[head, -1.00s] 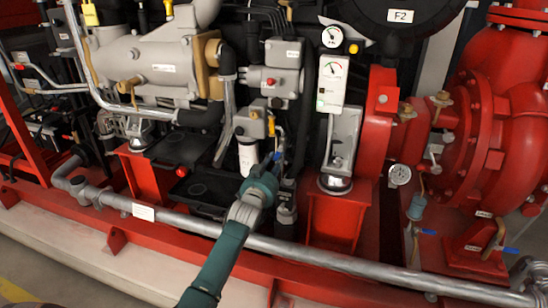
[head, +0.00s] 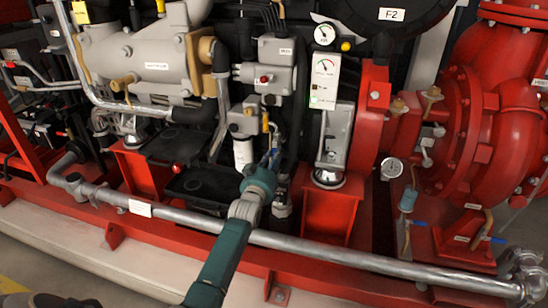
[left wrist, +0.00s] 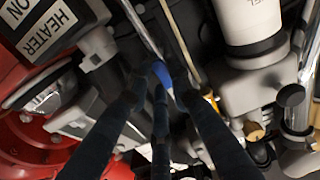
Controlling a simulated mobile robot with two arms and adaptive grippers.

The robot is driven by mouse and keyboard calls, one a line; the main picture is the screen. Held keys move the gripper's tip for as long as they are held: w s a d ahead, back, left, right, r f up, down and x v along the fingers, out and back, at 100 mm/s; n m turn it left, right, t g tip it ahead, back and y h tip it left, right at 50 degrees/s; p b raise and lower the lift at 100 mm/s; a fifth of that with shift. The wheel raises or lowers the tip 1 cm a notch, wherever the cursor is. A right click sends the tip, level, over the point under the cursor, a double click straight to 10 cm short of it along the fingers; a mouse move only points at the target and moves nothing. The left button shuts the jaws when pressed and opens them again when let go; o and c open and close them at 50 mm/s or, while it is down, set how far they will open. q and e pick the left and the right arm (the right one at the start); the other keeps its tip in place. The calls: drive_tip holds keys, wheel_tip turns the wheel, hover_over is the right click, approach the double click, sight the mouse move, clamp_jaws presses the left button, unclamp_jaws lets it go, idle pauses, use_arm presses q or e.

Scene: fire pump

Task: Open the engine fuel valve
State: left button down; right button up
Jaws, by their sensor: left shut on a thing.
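The engine fuel valve shows as a small blue lever handle (head: 271,156) beside the white fuel filter (head: 243,153), low on the engine. My left gripper (head: 268,167) reaches up to it from below. In the left wrist view, the blue handle (left wrist: 162,74) lies between the dark fingertips of the left gripper (left wrist: 160,88), which are shut on it. The fingers hide part of the handle, and the valve body is hard to make out. The right gripper is not in view.
A silver pipe (head: 330,256) runs along the front of the red base frame under my left arm. A grey bracket with a gauge panel (head: 325,80) stands right of the valve. Left of the filter is a black tray (head: 200,186). In the wrist view, a heater label (left wrist: 47,30) is close.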

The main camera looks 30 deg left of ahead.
use_arm(q)
drive_tip(key=shift+f, duration=0.15)
drive_tip(key=c, duration=1.5)
unclamp_jaws()
drive_tip(key=v, duration=1.2)
drive_tip(key=shift+d, duration=0.1)
